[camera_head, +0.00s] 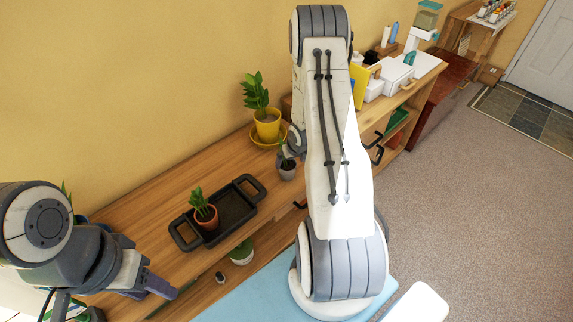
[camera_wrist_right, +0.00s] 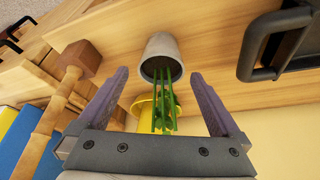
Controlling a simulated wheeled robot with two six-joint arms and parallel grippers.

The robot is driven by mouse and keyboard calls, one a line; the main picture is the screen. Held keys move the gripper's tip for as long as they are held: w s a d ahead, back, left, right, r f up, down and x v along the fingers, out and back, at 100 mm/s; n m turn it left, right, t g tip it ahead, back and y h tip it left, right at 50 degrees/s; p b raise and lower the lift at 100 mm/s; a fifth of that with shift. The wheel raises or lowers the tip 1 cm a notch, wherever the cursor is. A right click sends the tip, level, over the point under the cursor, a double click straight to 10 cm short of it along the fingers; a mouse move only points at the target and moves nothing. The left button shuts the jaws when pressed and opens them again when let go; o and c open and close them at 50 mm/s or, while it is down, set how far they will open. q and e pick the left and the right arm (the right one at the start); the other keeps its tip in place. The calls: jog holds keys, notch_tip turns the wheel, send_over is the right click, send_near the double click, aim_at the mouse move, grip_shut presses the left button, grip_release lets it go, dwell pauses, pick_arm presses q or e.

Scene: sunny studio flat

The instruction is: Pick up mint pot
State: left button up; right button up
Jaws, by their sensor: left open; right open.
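No pot carries a readable label, so I cannot tell which is the mint pot. A small grey pot (camera_head: 287,171) with thin green stems stands on the wooden counter beside my right arm. In the right wrist view the grey pot (camera_wrist_right: 160,50) appears upside down, ahead of and between the open fingers of my right gripper (camera_wrist_right: 159,76), not visibly gripped. In the head view that gripper is mostly hidden behind its arm. A terracotta pot (camera_head: 206,217) with a leafy plant stands in the black tray (camera_head: 237,208). My left gripper (camera_head: 152,288) is open at the lower left.
A yellow pot (camera_head: 267,127) with a tall plant stands on a yellow saucer behind the grey pot. A pale pot (camera_head: 242,257) with a green plant sits lower down. A wooden mallet-like object (camera_wrist_right: 60,95) lies left in the wrist view. Counter space around the tray is clear.

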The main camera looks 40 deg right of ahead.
aim_at(288, 165)
jog(key=x, duration=0.2)
jog(key=shift+w+f, duration=0.15)
jog(key=shift+f, duration=0.1)
jog(key=p+x, duration=0.2)
jog(key=x, duration=0.2)
jog(key=shift+w+f, duration=0.15)
jog(key=shift+w, duration=0.05)
jog(key=shift+w+f, duration=0.1)
jog(key=shift+f, duration=0.25)
jog(key=shift+c, duration=0.3)
jog(key=c, duration=1.3)
jog(key=shift+o, duration=0.2)
jog(key=shift+r, duration=0.1)
